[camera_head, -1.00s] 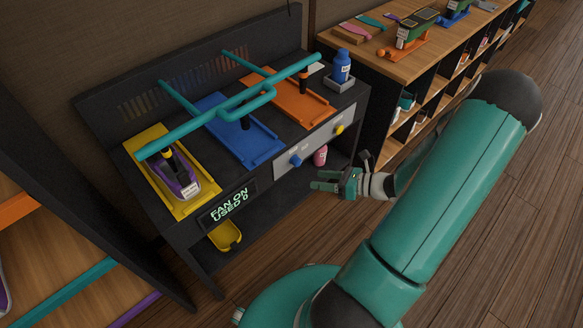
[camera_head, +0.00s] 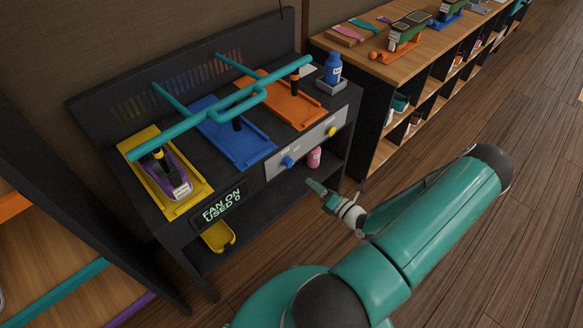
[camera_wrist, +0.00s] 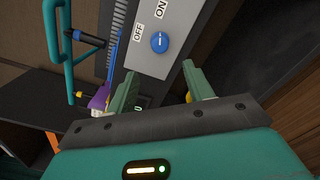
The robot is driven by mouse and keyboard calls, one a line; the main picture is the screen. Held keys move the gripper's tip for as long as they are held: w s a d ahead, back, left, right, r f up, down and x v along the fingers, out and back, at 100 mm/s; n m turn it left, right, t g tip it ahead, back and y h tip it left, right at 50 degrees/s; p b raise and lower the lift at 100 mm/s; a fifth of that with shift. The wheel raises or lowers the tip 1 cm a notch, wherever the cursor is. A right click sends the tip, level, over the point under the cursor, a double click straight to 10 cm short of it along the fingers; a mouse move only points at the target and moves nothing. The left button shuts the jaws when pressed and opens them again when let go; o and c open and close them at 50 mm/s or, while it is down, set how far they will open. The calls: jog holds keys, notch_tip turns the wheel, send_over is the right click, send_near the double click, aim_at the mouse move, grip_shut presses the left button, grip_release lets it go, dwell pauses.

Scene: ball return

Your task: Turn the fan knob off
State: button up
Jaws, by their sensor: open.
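The blue knob (camera_head: 287,161) sits on the grey control panel (camera_head: 310,143) on the bench front. In the wrist view the blue knob (camera_wrist: 159,42) has a white mark and lies beyond my fingers, below the OFF and ON labels. The display (camera_head: 222,206) reads "FAN ON USED 0". My gripper (camera_head: 318,192) is in front of the bench, to the lower right of the knob and apart from it. In the wrist view my gripper (camera_wrist: 158,88) has its two green fingers spread with nothing between them.
A yellow knob (camera_head: 331,132) is on the same panel. A pink bottle (camera_head: 314,157) stands on the shelf below. Yellow, blue (camera_head: 240,143) and orange trays lie on the bench top under a teal pipe (camera_head: 220,110). Open floor lies to the right.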

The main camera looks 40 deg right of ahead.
aim_at(291, 165)
jog(key=w, duration=1.1)
jog(key=shift+a, duration=0.1)
jog(key=c, duration=1)
